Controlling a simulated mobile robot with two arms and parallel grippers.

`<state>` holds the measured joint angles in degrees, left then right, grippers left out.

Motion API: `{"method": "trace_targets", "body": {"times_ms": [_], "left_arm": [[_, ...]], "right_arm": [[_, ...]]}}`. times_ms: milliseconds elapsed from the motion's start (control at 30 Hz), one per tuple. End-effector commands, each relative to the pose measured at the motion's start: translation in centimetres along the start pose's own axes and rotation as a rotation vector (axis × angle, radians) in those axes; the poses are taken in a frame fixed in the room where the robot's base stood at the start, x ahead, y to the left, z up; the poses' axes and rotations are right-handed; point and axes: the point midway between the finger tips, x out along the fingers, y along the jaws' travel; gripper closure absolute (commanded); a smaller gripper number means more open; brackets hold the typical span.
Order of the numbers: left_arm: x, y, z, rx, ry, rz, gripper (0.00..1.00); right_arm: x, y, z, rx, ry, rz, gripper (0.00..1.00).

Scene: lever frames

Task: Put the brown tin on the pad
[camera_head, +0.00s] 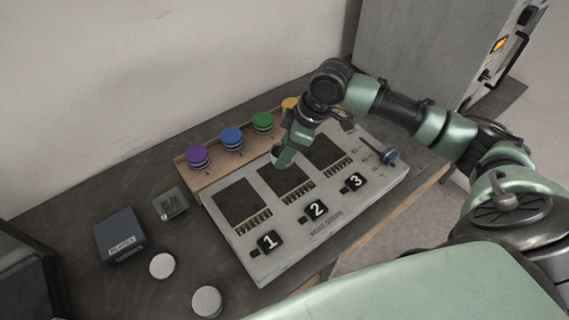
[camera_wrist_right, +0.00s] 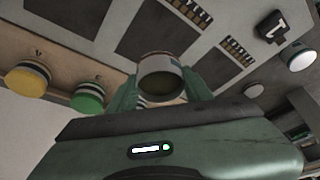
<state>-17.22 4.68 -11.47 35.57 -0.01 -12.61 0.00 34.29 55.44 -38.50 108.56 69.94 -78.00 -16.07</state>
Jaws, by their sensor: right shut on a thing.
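My right gripper (camera_head: 284,157) is over the upper edge of the light grey numbered panel (camera_head: 330,222), near the top of the dark square pad above label 2 (camera_head: 290,184). It is shut on a small round tin (camera_wrist_right: 161,80), with a finger on each side. The tin has a pale rim and a dark brownish face in the right wrist view; in the head view it is mostly hidden by the gripper. Similar dark pads lie above label 1 (camera_head: 240,202) and label 3 (camera_head: 324,153). I cannot tell whether the tin touches the panel. My left gripper is not in view.
Purple (camera_head: 198,157), blue (camera_head: 231,138), green (camera_head: 262,122) and yellow (camera_head: 290,103) knobs stand behind the panel. A lever (camera_head: 386,156) is at its right. A blue box (camera_head: 121,235), a grey-green block (camera_head: 171,203) and two pale discs (camera_head: 207,301) lie on the left.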

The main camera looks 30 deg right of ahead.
Motion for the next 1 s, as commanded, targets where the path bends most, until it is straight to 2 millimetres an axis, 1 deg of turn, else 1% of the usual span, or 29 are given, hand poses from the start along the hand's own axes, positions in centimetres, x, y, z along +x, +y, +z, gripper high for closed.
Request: {"method": "trace_targets", "body": {"times_ms": [33,100,267,333,533,900,933,1000], "left_arm": [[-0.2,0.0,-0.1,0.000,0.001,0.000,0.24],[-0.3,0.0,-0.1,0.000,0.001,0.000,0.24],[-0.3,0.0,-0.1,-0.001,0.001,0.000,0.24],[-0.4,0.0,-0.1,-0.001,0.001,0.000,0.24],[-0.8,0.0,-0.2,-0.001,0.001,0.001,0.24],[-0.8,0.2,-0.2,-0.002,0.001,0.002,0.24],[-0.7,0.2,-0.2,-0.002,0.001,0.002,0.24],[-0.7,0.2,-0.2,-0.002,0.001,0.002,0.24]], "right_arm": [[0.8,-0.1,0.4,0.001,-0.002,-0.003,1.00],[1.5,-0.1,0.6,0.000,0.000,-0.002,1.00],[2.4,0.0,1.0,0.001,0.000,-0.001,1.00],[3.1,-0.1,1.3,0.001,-0.001,-0.002,1.00],[5.7,0.0,2.4,0.001,0.000,-0.001,1.00],[6.2,0.0,2.6,-0.001,0.000,0.000,1.00],[6.2,0.0,2.6,-0.001,0.000,0.000,0.44],[6.2,0.0,2.6,-0.001,0.000,0.000,0.28]]}}
